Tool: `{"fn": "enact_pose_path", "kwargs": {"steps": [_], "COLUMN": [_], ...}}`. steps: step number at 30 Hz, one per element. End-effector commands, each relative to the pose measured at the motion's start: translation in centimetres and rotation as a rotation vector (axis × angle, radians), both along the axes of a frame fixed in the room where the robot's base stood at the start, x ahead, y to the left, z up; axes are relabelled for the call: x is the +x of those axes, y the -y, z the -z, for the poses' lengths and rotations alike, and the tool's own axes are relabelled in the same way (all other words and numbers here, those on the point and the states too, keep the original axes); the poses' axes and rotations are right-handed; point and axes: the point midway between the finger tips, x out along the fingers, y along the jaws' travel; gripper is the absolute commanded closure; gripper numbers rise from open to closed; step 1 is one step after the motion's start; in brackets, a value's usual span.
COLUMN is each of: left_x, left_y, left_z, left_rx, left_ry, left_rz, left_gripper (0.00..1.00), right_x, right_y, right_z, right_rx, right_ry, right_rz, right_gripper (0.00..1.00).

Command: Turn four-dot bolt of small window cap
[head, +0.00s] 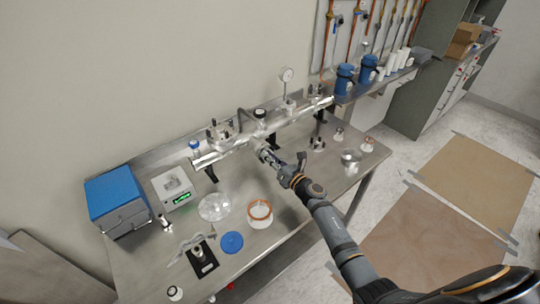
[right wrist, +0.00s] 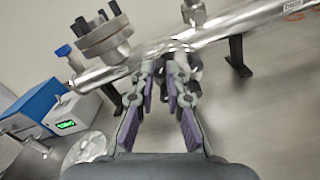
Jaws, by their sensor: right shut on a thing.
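The long steel vacuum tube (head: 235,145) runs across the bench on black stands, and it also crosses the top of the right wrist view (right wrist: 240,35). The small window cap (right wrist: 180,48) is on the tube's near side, at my right gripper's tips, mostly hidden by the fingers. My right gripper (head: 266,154) reaches up to it from the lower right. In the right wrist view its fingers (right wrist: 168,68) close at the cap's rim, shut on a small bolt there. The bolt's dots cannot be made out. My left gripper is not in view.
A flange with upright dark bolts (right wrist: 103,38) stands close to the left of the fingers. A blue-topped box (head: 115,200), a grey device with a green display (head: 174,187), a clear disc (head: 214,206) and a copper-coloured ring (head: 260,210) stand on the bench.

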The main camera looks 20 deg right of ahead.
Motion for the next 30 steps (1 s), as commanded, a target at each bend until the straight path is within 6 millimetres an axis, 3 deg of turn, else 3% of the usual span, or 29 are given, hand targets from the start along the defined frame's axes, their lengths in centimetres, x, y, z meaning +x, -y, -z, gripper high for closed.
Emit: {"fn": "enact_pose_path", "kwargs": {"steps": [30], "left_x": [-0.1], "left_y": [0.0], "left_z": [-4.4], "left_rx": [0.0], "left_ry": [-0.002], "left_rz": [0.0], "left_gripper": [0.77], "right_x": [0.0], "right_y": [0.1], "right_z": [-0.1], "right_rx": [0.905], "right_ry": [-0.331], "right_rz": [0.0], "right_gripper": [1.0]}}
